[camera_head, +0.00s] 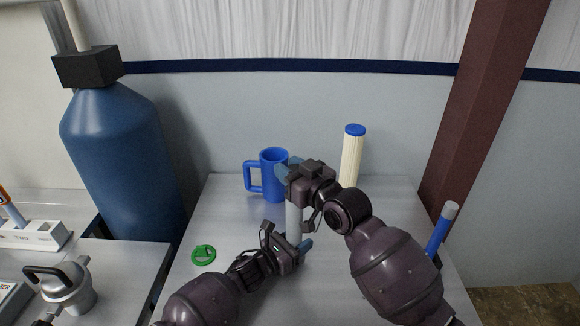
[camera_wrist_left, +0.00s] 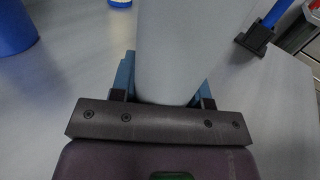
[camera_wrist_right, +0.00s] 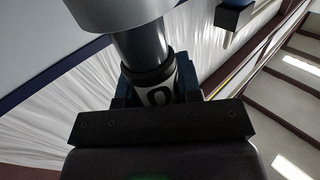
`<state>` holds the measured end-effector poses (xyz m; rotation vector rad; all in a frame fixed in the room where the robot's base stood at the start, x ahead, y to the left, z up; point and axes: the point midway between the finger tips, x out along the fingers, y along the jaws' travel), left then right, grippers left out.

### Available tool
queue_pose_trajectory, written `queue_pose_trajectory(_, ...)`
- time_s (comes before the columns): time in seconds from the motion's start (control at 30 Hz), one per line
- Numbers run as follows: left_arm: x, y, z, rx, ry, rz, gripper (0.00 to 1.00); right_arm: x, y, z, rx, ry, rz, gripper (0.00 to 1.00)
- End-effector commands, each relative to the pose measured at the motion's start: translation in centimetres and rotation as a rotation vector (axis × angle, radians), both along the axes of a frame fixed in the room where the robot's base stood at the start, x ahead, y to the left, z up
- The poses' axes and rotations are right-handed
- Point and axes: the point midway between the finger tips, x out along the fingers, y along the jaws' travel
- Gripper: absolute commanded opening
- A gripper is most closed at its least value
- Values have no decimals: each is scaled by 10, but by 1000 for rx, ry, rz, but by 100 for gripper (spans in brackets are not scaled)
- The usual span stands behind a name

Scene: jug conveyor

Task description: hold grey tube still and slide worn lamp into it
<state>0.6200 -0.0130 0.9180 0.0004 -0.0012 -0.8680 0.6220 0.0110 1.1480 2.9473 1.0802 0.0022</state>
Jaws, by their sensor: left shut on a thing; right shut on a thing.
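The grey tube (camera_head: 293,220) stands upright on the table, and my left gripper (camera_head: 299,248) is shut around its lower part. The tube (camera_wrist_left: 185,45) fills the space between the left jaws in the left wrist view. My right gripper (camera_head: 285,176) is just above the tube. It is shut on the worn lamp (camera_wrist_right: 155,85), a dark grey cylinder with a black and white marked band. In the right wrist view, the lamp's far end is hidden behind the tube's wide, light rim (camera_wrist_right: 125,14). It looks in line with the mouth, but its depth inside cannot be seen.
A blue mug (camera_head: 273,178) and a cream cylinder with a blue cap (camera_head: 352,160) stand behind the grippers. A green disc (camera_head: 203,255) lies at left on the table (camera_head: 215,215). A blue rod (camera_head: 440,232) stands at the right edge, near my right arm.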

Motion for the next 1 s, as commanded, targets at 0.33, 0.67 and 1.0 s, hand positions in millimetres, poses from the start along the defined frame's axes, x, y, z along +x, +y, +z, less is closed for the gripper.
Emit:
queue_pose_trajectory(0.33, -1, 2, -5, 7, 7, 3, 0, 0, 0, -7, 1, -1, 0, 0)
queue_pose_trajectory(0.67, -1, 2, -5, 7, 7, 3, 0, 0, 0, -14, 1, -1, 0, 0)
queue_pose_trajectory(1.0, -1, 2, -5, 7, 7, 3, 0, 0, 0, -15, 1, -1, 0, 62)
